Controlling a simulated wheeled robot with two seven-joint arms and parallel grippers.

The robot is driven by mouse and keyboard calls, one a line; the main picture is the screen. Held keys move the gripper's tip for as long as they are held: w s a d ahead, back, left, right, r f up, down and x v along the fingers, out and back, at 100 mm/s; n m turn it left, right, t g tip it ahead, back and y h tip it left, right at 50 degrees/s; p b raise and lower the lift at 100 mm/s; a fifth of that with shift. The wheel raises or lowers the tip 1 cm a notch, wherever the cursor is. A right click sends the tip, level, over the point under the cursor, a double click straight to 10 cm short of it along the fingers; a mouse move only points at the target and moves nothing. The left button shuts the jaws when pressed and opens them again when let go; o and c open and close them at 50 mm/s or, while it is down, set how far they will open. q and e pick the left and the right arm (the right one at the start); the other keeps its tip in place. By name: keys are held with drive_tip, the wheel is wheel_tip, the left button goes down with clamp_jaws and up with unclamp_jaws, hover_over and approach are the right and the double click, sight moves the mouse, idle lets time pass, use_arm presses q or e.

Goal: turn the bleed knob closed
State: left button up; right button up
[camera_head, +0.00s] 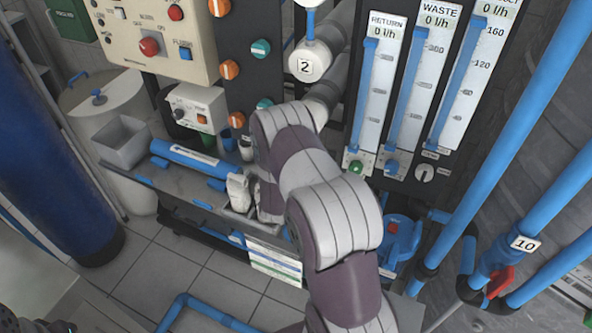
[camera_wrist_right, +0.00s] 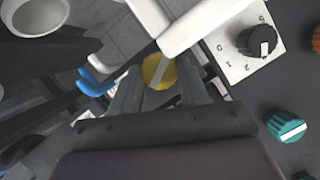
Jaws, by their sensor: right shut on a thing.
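A round yellow knob (camera_wrist_right: 158,71) with a pale bar across it sits between the fingertips of my right gripper (camera_wrist_right: 161,82) in the wrist view. The gripper's two grey fingers are closed on its sides. I take it for the bleed knob, but no label on it can be read. In the head view my right arm comes up from the bottom and covers the middle of the rack, so the knob is hidden there. My left gripper does not show.
A black dial (camera_wrist_right: 258,41) on a white numbered plate and a teal knob (camera_wrist_right: 287,126) are right of the gripper. Blue pipes (camera_head: 500,150) and a red-handled valve (camera_head: 499,282) stand at right. A grey bin (camera_head: 121,141) and blue cylinder (camera_head: 193,160) are at left.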

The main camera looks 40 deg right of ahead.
drive_tip(key=shift+f+m+t+b, duration=0.15)
drive_tip(key=shift+m+t+b, duration=0.25)
drive_tip(key=shift+m+b, duration=0.3)
drive_tip(key=shift+s, duration=0.1)
drive_tip(key=o, duration=1.1)
drive_tip(key=shift+c, duration=0.2)
drive_tip(key=b+v, duration=0.1)
drive_tip(key=v, duration=1.1)
drive_tip(key=shift+s, duration=0.3)
drive_tip(key=shift+a+r, duration=0.1)
drive_tip(key=shift+r, duration=0.15)
